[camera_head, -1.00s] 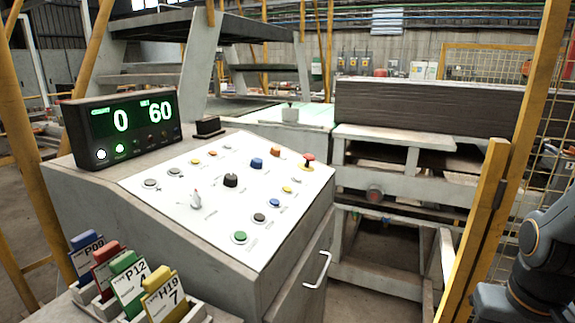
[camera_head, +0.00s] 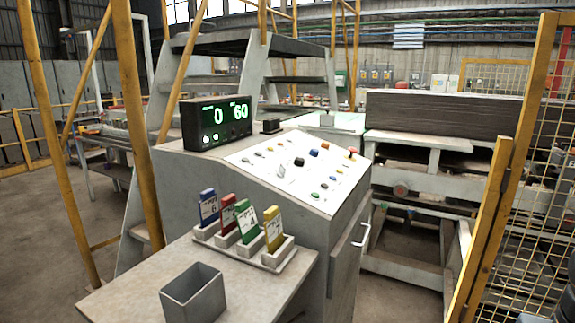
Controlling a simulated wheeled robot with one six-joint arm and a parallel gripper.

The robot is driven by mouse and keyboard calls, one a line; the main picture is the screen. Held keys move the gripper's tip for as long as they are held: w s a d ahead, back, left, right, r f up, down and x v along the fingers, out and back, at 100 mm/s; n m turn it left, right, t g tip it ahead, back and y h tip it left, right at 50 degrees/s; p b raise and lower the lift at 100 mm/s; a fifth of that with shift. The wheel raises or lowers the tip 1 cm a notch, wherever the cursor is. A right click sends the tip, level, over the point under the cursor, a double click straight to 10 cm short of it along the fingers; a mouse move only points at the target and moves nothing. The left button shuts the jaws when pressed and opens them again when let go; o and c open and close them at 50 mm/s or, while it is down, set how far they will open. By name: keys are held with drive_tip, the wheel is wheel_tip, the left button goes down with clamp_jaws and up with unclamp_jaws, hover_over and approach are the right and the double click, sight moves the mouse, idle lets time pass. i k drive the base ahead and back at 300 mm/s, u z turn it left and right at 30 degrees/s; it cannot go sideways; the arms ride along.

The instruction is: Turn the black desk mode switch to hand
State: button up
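The control desk (camera_head: 238,176) stands in the middle of the view with a white sloped panel (camera_head: 318,187). A black rotary knob (camera_head: 299,161) sits near the middle of the panel, among several coloured buttons. A smaller pale switch (camera_head: 281,171) is to its left and nearer. The labels are too small to read, so I cannot tell which setting the black knob points at. My gripper is not in view; only a dark piece at the lower right edge, probably my arm, shows.
In front, a side table (camera_head: 130,291) bears a card rack (camera_head: 268,262) with several coloured cards and an open grey box (camera_head: 193,292). Yellow posts and a mesh fence (camera_head: 535,180) stand at the right. Floor is clear at left.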

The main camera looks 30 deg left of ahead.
sight(299, 161)
drive_tip(key=u, duration=0.05)
drive_tip(key=k, duration=0.15)
drive_tip(key=u, duration=0.85)
